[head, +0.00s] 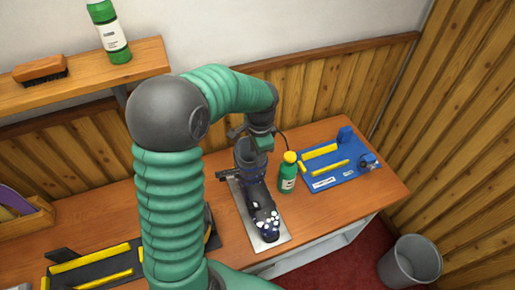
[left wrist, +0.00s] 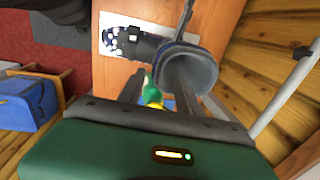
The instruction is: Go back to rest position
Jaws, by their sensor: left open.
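My left gripper (head: 260,138) is over the bench beside the back of a dark blue boot (head: 258,195) with a white-dotted toe. My right gripper is not in view.
A blue jig (head: 347,173) with yellow strips lies at the right of the bench. A black jig with yellow strips (head: 88,270) is at the lower left. A shelf (head: 85,76) holds a brush and a green bottle. A grey bin (head: 410,263) stands on the floor.

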